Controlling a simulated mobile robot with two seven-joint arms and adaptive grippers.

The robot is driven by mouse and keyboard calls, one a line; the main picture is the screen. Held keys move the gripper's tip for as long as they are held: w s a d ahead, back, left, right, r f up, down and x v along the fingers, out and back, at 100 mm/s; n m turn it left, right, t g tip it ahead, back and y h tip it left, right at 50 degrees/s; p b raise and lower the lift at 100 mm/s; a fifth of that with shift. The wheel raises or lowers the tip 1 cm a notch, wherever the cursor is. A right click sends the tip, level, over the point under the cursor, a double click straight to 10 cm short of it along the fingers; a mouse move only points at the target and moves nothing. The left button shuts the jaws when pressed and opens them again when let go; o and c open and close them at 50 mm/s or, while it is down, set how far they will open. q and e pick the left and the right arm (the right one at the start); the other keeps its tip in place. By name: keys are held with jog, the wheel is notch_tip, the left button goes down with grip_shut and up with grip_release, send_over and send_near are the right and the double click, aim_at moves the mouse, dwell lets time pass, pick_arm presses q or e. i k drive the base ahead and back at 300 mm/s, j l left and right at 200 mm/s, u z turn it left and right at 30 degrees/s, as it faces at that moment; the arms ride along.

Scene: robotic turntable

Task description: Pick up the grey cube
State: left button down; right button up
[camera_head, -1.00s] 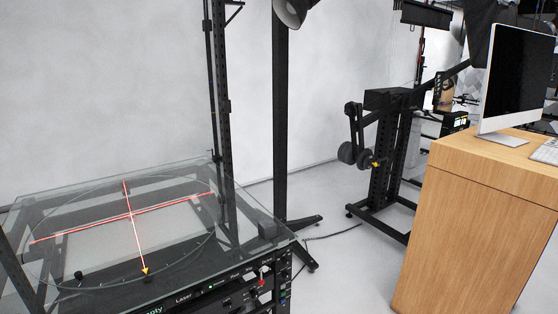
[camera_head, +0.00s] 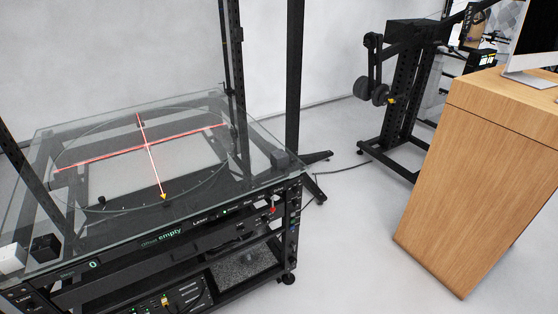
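A small dark grey cube (camera_head: 279,157) sits on the glass top of the turntable table (camera_head: 262,140), near its right corner. It stands apart from the round turntable outline. A black cube (camera_head: 45,246) and a white cube (camera_head: 12,258) sit close together at the front left of the glass. Neither of my grippers is in view, so I cannot see whether they are open or shut.
Red laser lines cross on the turntable. Black upright posts (camera_head: 294,70) rise behind the glass. A wooden desk (camera_head: 470,190) with a monitor (camera_head: 530,45) stands at right, a black camera stand (camera_head: 405,90) behind. The floor (camera_head: 350,240) between table and desk is clear.

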aim_at(280, 159)
jog(key=i+l, duration=0.35)
jog(key=l, duration=0.15)
jog(key=i+l, duration=0.3)
jog(key=l, duration=0.15)
jog(key=u, duration=0.05)
